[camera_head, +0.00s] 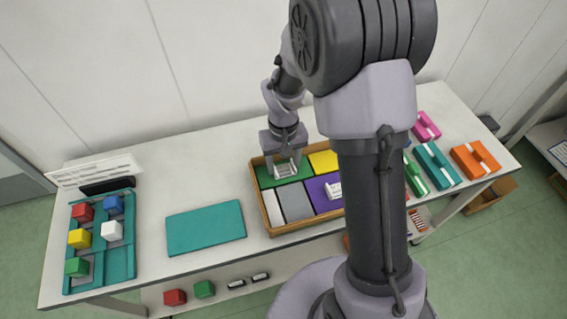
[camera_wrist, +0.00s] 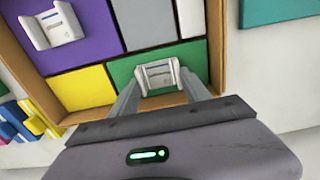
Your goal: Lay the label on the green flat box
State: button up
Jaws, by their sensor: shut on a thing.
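The green flat box (camera_head: 264,180) lies in the back left compartment of a wooden tray (camera_head: 257,204). It also shows in the wrist view (camera_wrist: 124,69), near the tray wall. My gripper (camera_head: 284,168) is over the green box, pointing down. The fingers hide part of the box.
The tray also holds yellow (camera_head: 323,161), purple (camera_head: 318,202), grey (camera_head: 295,203) and white (camera_head: 272,208) flat pieces. Another white label (camera_wrist: 54,24) lies on the purple one. A teal mat (camera_head: 206,228) and a teal rack (camera_head: 119,263) with coloured cubes are to the left.

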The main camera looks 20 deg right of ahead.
jog(key=shift+f, duration=0.2)
jog(key=o, duration=1.3)
jog(key=shift+r, duration=0.1)
notch_tip(320, 180, up, 12)
jog(key=p, duration=0.5)
notch_tip(320, 180, up, 6)
jog(key=t, duration=0.1)
send_over(283, 169)
jog(key=s, duration=0.2)
jog(key=s+a+r+m+t+y, duration=0.1)
jog(key=s+a+r+m+t, duration=0.1)
jog(key=s+r, duration=0.3)
jog(key=s+a+r+m+t+y, duration=0.1)
jog(key=s+r, duration=0.4)
jog(key=s, duration=0.7)
jog(key=shift+a+r+m+t, duration=0.4)
jog(key=shift+m+t, duration=0.3)
jog(key=shift+t, duration=0.2)
